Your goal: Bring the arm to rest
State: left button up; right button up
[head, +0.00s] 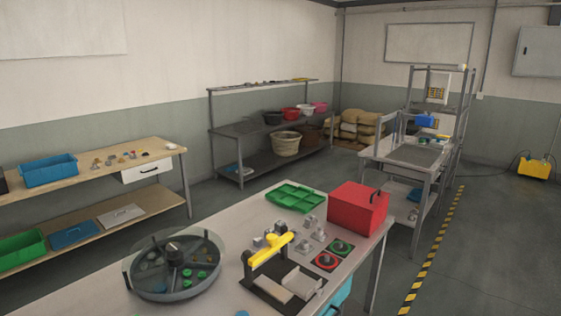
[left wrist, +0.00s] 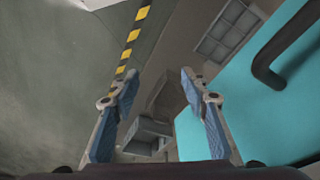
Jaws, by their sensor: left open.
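My left gripper (left wrist: 160,78) shows in the left wrist view. Its two blue-padded fingers are spread apart with nothing between them. Beyond the fingers are the grey floor and some grey furniture, partly blurred. A turquoise surface with a dark bent handle (left wrist: 268,65) lies to the right of the fingers, apart from them. Neither arm shows in the head view, and my right gripper is in neither view.
A workbench (head: 225,226) in front bears a round clear-covered tank (head: 150,287), a yellow-armed fixture (head: 268,249), a green tray (head: 294,195), a red box (head: 356,209) and several small metal parts. Floor with a yellow-black stripe (head: 432,250) lies clear at the right.

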pick_arm(q)
jog(key=s+a+f+g+b, duration=0.15)
jog(key=s+f, duration=0.25)
jog(key=f, duration=0.7)
jog(key=s+d+f+t+b, duration=0.15)
jog(key=s+f, duration=0.25)
jog(key=f, duration=0.7)
jog(key=s+a+f+g+b, duration=0.1)
jog(key=s+a+f+b, duration=0.2)
jog(key=s+f, duration=0.9)
jog(key=shift+s+a+f+g+b, duration=0.2)
jog(key=shift+g+b, duration=0.1)
jog(key=shift+g, duration=0.1)
